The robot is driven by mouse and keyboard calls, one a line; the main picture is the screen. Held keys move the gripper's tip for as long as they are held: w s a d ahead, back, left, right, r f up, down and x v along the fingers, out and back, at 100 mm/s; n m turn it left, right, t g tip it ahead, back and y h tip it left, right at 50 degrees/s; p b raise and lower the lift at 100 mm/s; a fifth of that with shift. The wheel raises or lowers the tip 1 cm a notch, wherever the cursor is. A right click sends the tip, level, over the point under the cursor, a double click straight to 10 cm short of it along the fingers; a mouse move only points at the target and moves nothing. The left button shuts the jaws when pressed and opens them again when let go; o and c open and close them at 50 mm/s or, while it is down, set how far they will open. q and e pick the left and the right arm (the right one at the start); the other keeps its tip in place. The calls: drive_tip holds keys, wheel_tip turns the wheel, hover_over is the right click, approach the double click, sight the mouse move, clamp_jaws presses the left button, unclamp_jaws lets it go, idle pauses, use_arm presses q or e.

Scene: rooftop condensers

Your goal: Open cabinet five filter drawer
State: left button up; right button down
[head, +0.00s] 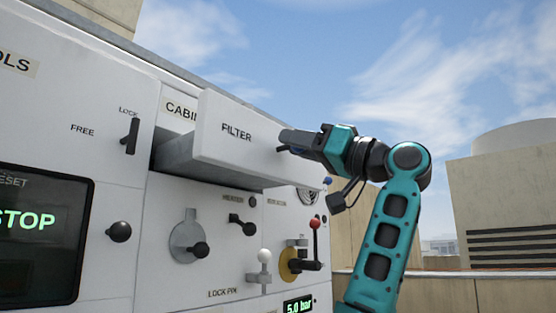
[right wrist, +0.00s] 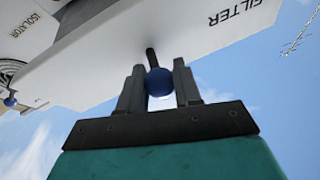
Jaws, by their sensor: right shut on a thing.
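The filter drawer (head: 232,150) is a white front labelled FILTER with a grey box body behind it. In the head view it stands well out from the cabinet panel (head: 160,240), with its grey side and underside showing. My right gripper (head: 284,142) is at the right end of the drawer front. In the right wrist view its two fingers are closed around a blue ball knob (right wrist: 159,82) on a dark stem that joins the white drawer front (right wrist: 190,45). In the head view the knob is mostly hidden by the fingers. My left gripper is not in view.
Below the drawer are a black-knobbed lever on a grey disc (head: 190,242), a heater lever (head: 242,225), a white-knobbed lock pin (head: 264,262) and a red-knobbed lever (head: 314,240). A lock lever (head: 130,136) and a screen (head: 40,235) are at left. Open air lies right of the panel.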

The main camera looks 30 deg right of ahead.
drive_tip(key=shift+s+d, duration=0.2)
drive_tip(key=shift+s, duration=0.4)
drive_tip(key=shift+s+d, duration=0.2)
drive_tip(key=shift+s, duration=0.35)
drive_tip(key=c, duration=0.8)
unclamp_jaws()
use_arm(q)
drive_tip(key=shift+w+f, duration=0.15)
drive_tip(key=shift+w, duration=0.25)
drive_tip(key=b, duration=0.1)
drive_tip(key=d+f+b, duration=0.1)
drive_tip(key=b, duration=0.1)
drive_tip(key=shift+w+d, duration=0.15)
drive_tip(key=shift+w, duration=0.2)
use_arm(e)
drive_tip(key=v, duration=1.3)
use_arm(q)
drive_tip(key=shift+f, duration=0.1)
